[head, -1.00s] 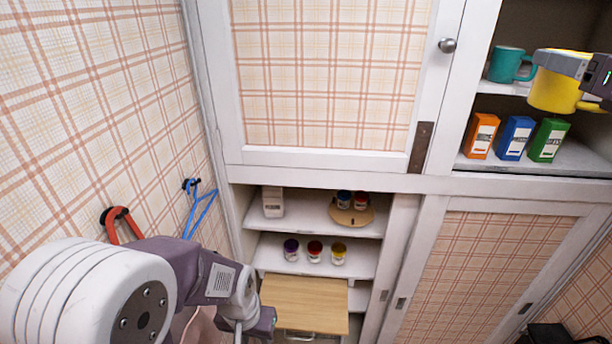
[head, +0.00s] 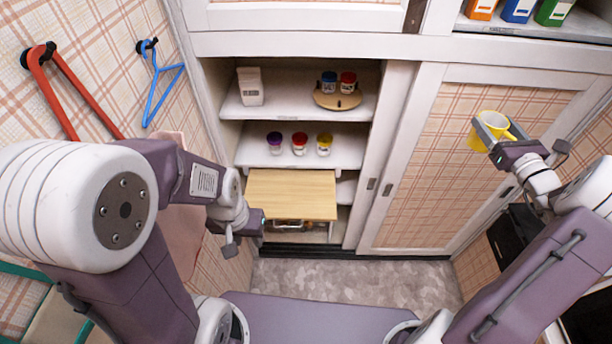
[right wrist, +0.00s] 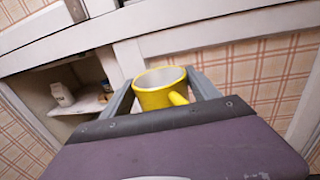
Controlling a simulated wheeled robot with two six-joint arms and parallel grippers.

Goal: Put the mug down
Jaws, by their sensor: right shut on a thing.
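The yellow mug (head: 487,132) is in my right gripper (head: 486,134), held in the air in front of the plaid cabinet door at the right. In the right wrist view, the mug (right wrist: 160,88) sits upright between the two grey fingers (right wrist: 162,92), with its handle toward the wrist. My left gripper (head: 244,228) hangs beside the wooden pull-out board (head: 290,195), at its left front. Its fingers are too small and turned away to tell whether they are open.
The open cupboard's shelves hold a white carton (head: 250,88), several small jars (head: 300,143) and a round wooden stand (head: 338,100). The board looks bare. Boxes (head: 518,10) stand on the upper right shelf. Red (head: 70,90) and blue (head: 160,85) hangers are on the left wall.

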